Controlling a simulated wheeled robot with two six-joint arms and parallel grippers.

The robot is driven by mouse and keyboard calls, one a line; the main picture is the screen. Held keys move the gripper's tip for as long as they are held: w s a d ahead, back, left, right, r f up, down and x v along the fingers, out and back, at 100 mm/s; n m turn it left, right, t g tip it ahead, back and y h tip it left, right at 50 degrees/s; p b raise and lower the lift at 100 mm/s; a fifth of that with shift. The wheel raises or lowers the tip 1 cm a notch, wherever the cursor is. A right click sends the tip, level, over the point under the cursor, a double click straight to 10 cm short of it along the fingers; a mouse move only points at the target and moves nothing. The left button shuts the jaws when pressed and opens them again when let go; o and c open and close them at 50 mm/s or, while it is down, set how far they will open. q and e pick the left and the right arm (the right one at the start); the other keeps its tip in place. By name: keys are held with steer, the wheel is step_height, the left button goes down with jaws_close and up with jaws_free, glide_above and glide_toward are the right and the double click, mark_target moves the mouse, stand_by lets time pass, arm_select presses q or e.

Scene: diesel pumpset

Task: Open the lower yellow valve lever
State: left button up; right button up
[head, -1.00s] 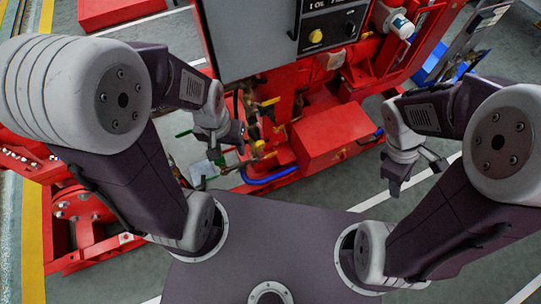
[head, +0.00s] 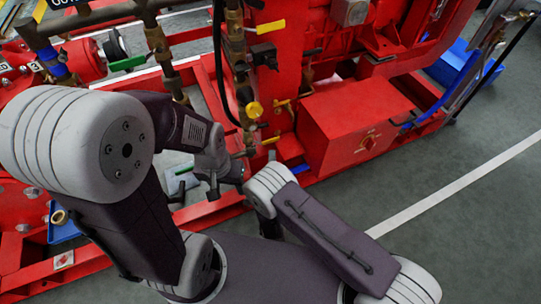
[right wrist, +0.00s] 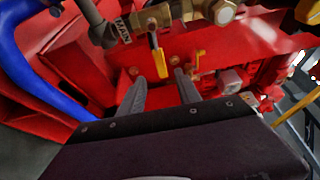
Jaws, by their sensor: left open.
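Yellow valve levers show on the pipework in the head view: one high up (head: 270,27) and a lower one (head: 270,141), just right of the brass pipes. In the right wrist view a yellow lever (right wrist: 159,59) hangs down from a brass valve (right wrist: 154,19), ahead of my right gripper (right wrist: 160,78). Its two grey fingers are apart, and the lever lines up with the gap; I cannot tell whether they touch it. My left gripper (head: 230,172) is open and empty, left of and below the lower lever.
A red box (head: 355,125) stands right of the pipework. A second yellow lever (right wrist: 200,60) is close to the right finger. A blue hose (right wrist: 30,65) curves at the left of the wrist view.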

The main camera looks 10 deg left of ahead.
mark_target(270, 142)
steer(key=w+b, duration=0.1)
steer(key=w, duration=0.1)
steer(key=w+a+b, duration=0.1)
steer(key=w+b, duration=0.1)
steer(key=w, duration=0.1)
steer(key=w+a+b, duration=0.1)
steer(key=w, duration=0.2)
steer(key=shift+w+f+b, duration=0.15)
steer(key=shift+b, duration=0.25)
steer(key=shift+w, duration=0.3)
jaws_close()
steer(key=shift+s, duration=0.1)
stand_by(0.7)
